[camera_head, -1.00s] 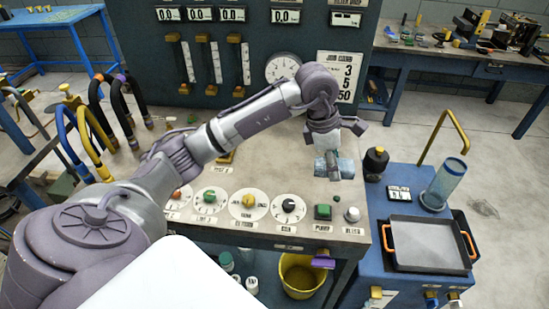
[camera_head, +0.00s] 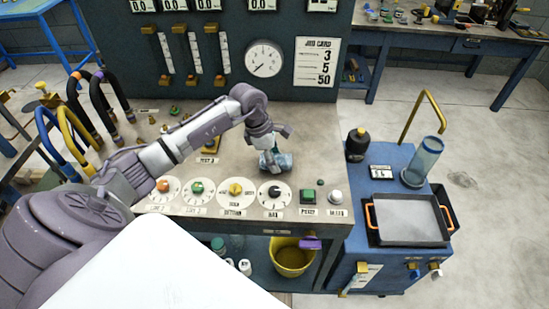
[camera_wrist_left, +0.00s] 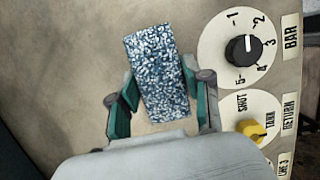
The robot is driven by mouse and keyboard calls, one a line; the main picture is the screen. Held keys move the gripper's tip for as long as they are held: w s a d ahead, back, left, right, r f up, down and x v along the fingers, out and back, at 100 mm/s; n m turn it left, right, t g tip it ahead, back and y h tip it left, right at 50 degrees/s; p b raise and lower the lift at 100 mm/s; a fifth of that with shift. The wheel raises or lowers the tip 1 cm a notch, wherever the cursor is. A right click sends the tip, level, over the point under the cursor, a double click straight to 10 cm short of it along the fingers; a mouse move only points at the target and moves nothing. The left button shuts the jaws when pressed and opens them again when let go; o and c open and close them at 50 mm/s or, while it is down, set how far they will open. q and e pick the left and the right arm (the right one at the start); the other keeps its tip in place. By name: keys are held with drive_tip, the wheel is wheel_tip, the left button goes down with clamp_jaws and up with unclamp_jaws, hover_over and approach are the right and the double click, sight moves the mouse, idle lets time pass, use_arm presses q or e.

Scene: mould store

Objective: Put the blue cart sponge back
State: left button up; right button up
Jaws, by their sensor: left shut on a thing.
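The blue cart sponge (camera_wrist_left: 157,65) is a speckled blue and white block between the fingers of my left gripper (camera_wrist_left: 160,105) in the left wrist view. My left gripper (camera_head: 272,158) is shut on it. In the head view the sponge (camera_head: 281,162) hangs below the gripper over the grey bench top, behind the BAR dial. I cannot tell whether the sponge touches the bench. The blue cart (camera_head: 352,221) stands to the right of the bench, with a dark tray (camera_head: 408,243) on it. My right gripper is not in view.
The cart top also holds a black bottle (camera_head: 357,145), a small display (camera_head: 381,172) and a clear blue cylinder (camera_head: 422,160). A brass handle (camera_head: 411,118) rises at its back. Dials and buttons line the bench front. A yellow bucket (camera_head: 293,260) stands below.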

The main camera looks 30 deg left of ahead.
use_arm(q)
drive_tip(key=shift+f, duration=0.6)
drive_tip(key=shift+f, duration=0.15)
drive_tip(key=o, duration=1.1)
